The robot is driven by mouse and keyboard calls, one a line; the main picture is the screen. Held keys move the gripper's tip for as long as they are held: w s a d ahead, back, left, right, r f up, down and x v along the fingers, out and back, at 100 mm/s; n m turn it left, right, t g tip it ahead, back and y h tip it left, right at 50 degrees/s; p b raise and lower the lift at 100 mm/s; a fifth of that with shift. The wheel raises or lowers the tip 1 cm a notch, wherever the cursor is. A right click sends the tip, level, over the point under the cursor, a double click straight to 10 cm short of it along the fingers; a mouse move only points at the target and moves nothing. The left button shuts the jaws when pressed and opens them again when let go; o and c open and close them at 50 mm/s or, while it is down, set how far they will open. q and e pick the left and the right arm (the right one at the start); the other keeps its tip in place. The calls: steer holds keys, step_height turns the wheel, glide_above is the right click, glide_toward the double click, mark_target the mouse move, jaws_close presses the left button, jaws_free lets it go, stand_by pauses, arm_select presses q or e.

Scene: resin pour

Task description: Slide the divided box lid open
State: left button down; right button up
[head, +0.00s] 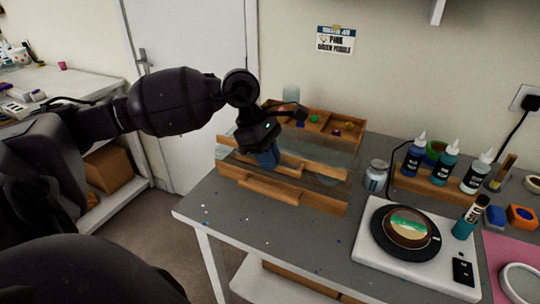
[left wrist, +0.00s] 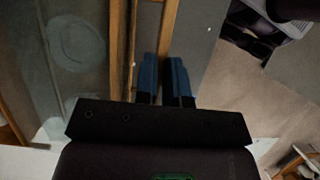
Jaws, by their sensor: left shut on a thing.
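The divided box (head: 349,125) is wooden and stands at the back of the grey table. Its back compartments are uncovered and hold small coloured pieces, including a green one (head: 314,119). A see-through lid (head: 330,152) with wooden rails (head: 290,164) covers the part nearer the front. My left gripper (head: 268,160) has blue fingers and is shut on a wooden rail of the lid. In the left wrist view, the fingers (left wrist: 166,78) stand on either side of a wooden strip (left wrist: 169,28), with the clear pane to the left. The exact contact is partly hidden. My right gripper is not in view.
A glass jar (head: 376,175) stands close to the box's right side. A wooden rack with bottles (head: 444,165) and a white scale (head: 420,250) with a round mould are farther right. The table's front left is bare except for small specks.

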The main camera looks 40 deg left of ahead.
arm_select(q)
steer(key=c, duration=1.2)
jaws_free()
steer(key=w+v, duration=0.1)
steer(key=v, duration=1)
steer(key=shift+s+p, duration=0.3)
steer(key=shift+s, duration=0.2)
steer(key=shift+f, duration=0.15)
